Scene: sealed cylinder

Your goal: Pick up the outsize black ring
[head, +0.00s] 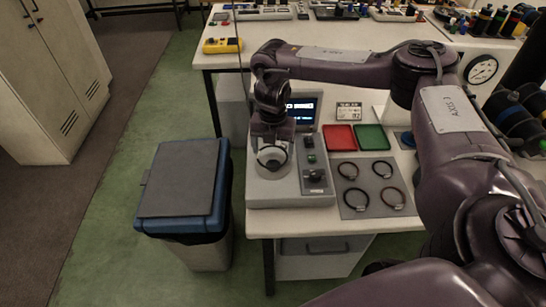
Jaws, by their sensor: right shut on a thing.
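Several black rings lie apart on a grey mat (370,188) on the bench. The near right ring (403,203) looks slightly the largest, but the difference is small and I cannot be sure which is outsize. My right arm reaches across to the left, and its gripper (271,146) points down over a grey machine, well left of the mat. It is shut at a round, pale part with a dark band (272,158); the fingertips are too dark and small to tell exactly what they hold. My left gripper is out of view.
The grey machine (300,195) has a lit screen (302,110) behind it. A red tray (340,138) and a green tray (372,138) lie behind the mat. A blue-rimmed bin (185,185) stands left of the bench. The floor beyond is clear.

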